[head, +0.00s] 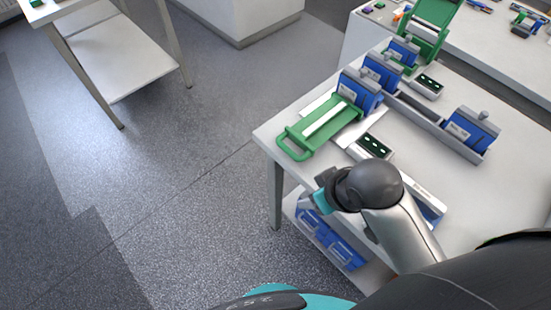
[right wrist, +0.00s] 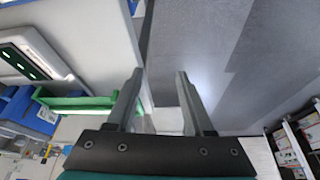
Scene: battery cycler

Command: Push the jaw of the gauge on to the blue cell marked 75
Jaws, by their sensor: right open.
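Several blue cells with pale labels stand on the white table in the head view, among them one at the front left (head: 360,90) and one at the right (head: 470,133). Their numbers are too small to read, so I cannot tell which is 75. My right gripper (right wrist: 158,98) is open and empty in the right wrist view. Its fingers point past the table edge, and in the head view my wrist hides them. My left gripper is not in view.
A green handled tray (head: 294,152) lies at the table's left edge, and its green bar (right wrist: 75,103) shows left of my fingers. Another green frame (head: 430,45) stands behind. More blue cells (head: 340,250) lie on the lower shelf.

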